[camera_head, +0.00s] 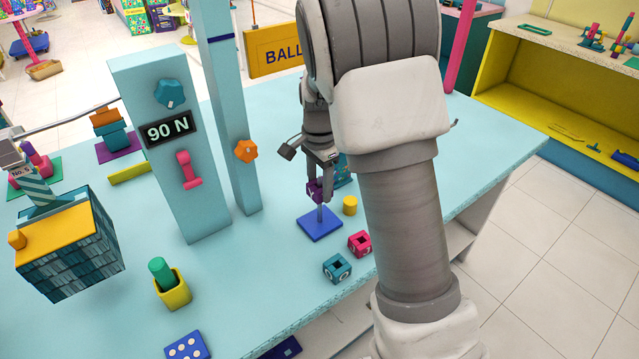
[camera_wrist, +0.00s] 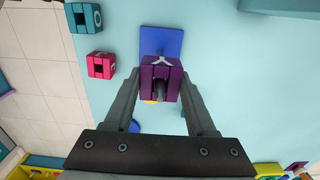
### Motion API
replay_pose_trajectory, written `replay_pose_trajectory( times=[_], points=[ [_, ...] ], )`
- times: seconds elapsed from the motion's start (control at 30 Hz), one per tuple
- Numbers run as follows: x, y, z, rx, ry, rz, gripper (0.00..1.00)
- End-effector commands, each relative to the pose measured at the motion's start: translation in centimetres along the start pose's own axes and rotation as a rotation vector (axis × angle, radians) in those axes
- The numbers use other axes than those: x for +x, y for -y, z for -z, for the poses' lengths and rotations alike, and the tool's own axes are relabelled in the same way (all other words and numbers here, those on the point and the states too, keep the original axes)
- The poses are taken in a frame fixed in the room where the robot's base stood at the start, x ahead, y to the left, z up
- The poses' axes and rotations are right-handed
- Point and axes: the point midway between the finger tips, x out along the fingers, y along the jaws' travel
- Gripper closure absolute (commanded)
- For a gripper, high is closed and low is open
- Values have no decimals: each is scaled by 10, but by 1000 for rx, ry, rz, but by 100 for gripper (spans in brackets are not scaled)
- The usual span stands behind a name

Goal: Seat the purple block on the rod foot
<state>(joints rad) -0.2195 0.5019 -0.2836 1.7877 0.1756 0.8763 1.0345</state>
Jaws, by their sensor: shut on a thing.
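The purple block (camera_head: 315,191) is between the fingers of my gripper (camera_head: 321,179), which is shut on it. The block is over the rod foot, a blue square base (camera_head: 320,226) with a thin upright rod, and sits well above the base. In the wrist view the purple block (camera_wrist: 148,82) is between the fingertips (camera_wrist: 161,84), with a dark hole facing the camera. The blue base (camera_wrist: 160,38) shows behind it. I cannot tell how far the rod is inside the block. My arm hides part of the table in the head view.
A yellow cylinder (camera_head: 350,205) stands close right of the base. A pink block (camera_head: 360,243) and a teal block (camera_head: 337,268) with square holes lie nearer the front. A tall teal post (camera_head: 229,120) and the 90 N display column (camera_head: 172,150) stand left.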

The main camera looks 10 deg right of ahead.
Motion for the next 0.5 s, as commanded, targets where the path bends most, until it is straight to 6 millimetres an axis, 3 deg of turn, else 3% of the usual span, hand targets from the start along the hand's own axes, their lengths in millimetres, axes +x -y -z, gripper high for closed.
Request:
replay_pose_trajectory(
  times=[0.5],
  points=[
    [14,0,0,0,0,-1,100]
  ],
)
